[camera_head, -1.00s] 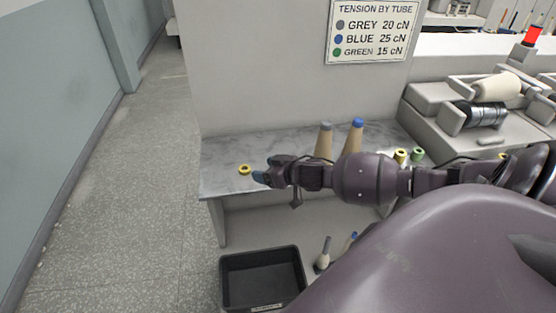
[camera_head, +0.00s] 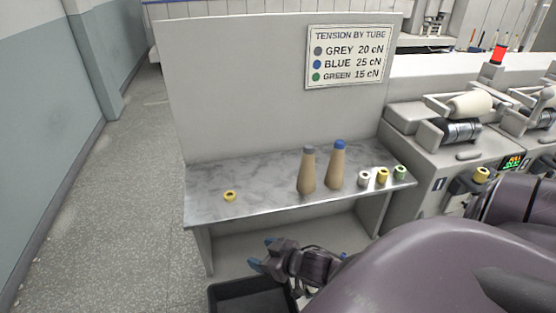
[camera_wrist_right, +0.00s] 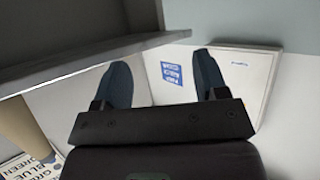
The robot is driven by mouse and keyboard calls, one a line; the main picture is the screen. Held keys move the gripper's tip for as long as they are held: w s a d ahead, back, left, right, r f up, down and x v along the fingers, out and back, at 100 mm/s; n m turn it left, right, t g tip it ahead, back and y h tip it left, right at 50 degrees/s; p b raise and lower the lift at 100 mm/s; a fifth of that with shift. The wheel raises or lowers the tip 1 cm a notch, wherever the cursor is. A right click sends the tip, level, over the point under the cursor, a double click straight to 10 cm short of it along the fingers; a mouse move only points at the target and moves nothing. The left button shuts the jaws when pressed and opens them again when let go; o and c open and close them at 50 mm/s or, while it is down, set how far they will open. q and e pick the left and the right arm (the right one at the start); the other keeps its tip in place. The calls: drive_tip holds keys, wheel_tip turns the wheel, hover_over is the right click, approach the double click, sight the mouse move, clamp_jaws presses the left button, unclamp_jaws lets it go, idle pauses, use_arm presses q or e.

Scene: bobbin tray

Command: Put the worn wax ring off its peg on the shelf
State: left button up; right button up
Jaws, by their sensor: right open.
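A yellow ring (camera_head: 230,196) lies flat and alone on the left part of the grey marbled shelf (camera_head: 262,185). Another yellow ring-like piece (camera_head: 482,174) sits on the machine front at the right; I cannot tell its wear. My right gripper (camera_head: 262,252) is in front of and below the shelf's front edge, apart from the ring. Its blue fingers are spread and empty, as the right wrist view (camera_wrist_right: 163,80) also shows. My left gripper is not in view.
Two tan cones, one grey-tipped (camera_head: 307,172) and one blue-tipped (camera_head: 337,167), stand mid-shelf. White (camera_head: 364,179), yellow (camera_head: 382,176) and green (camera_head: 400,173) pieces stand at its right end. A black bin (camera_head: 228,297) is on the floor below. Shelf space around the lone ring is clear.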

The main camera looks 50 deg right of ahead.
drive_tip(key=s+a+f+h, duration=0.1)
drive_tip(key=s+a, duration=0.1)
drive_tip(key=s, duration=0.3)
drive_tip(key=s+a+f+m+g+h, duration=0.1)
drive_tip(key=s+a+f, duration=0.1)
drive_tip(key=s, duration=0.2)
drive_tip(key=shift+s+a+f, duration=0.25)
drive_tip(key=shift+s, duration=0.15)
drive_tip(key=shift+c, duration=0.3)
